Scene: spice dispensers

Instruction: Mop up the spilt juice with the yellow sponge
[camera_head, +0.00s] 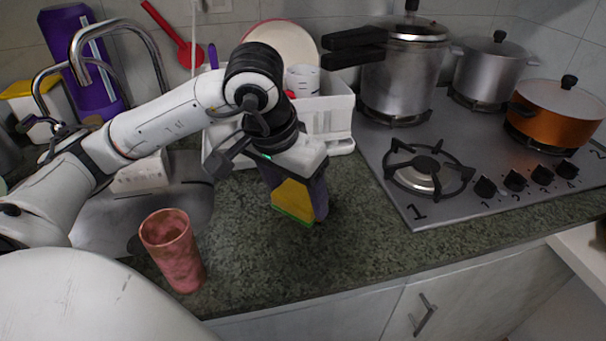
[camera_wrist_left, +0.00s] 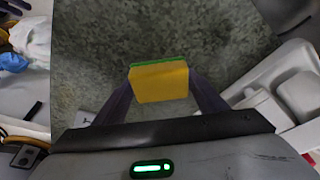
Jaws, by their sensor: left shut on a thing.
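The yellow sponge (camera_head: 294,198) has a green scouring side facing down. My left gripper (camera_head: 300,200) is shut on it, over the dark granite counter between the sink and the stove. In the left wrist view the sponge (camera_wrist_left: 159,82) sits between the two purple fingers of my left gripper (camera_wrist_left: 160,90). I cannot tell whether the sponge touches the counter. No juice spill can be made out on the speckled counter (camera_head: 340,240); part of the counter is hidden by the arm and sponge. My right gripper is not in view.
A reddish cup (camera_head: 172,250) stands upright near the counter's front edge, left of the sponge. The sink (camera_head: 115,215) is behind it. A white dish rack (camera_head: 338,115) stands behind the gripper. The stove (camera_head: 395,205) with several pots is right. The counter's front middle is clear.

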